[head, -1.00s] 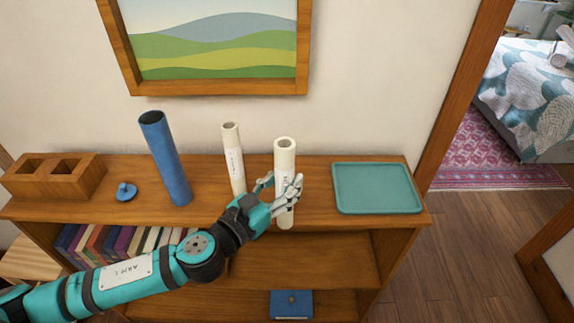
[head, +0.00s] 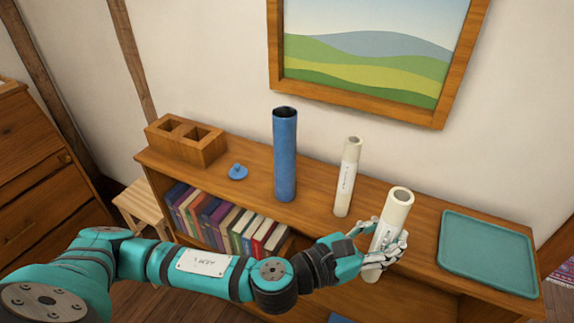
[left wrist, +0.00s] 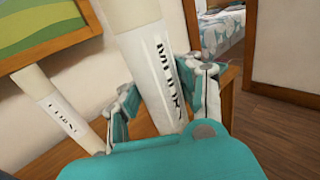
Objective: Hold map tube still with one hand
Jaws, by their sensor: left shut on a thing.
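A tall blue open-topped tube (head: 285,155), the likely map tube, stands upright on the shelf top, apart from my gripper. My left gripper (head: 385,246) is shut around a white hollow roll (head: 398,207) at the shelf's front edge. This roll also fills the middle of the left wrist view (left wrist: 145,65), with a dark-lettered label I cannot read surely. A second white labelled roll (head: 347,178) stands behind, between the blue tube and the held roll. A small blue cap (head: 237,172) lies left of the blue tube. My right gripper is not in view.
A wooden block with two square holes (head: 188,143) sits at the shelf's left end. A teal tray (head: 487,252) lies at the right end, bare. Books (head: 215,215) fill the shelf below. A framed picture (head: 375,55) hangs behind.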

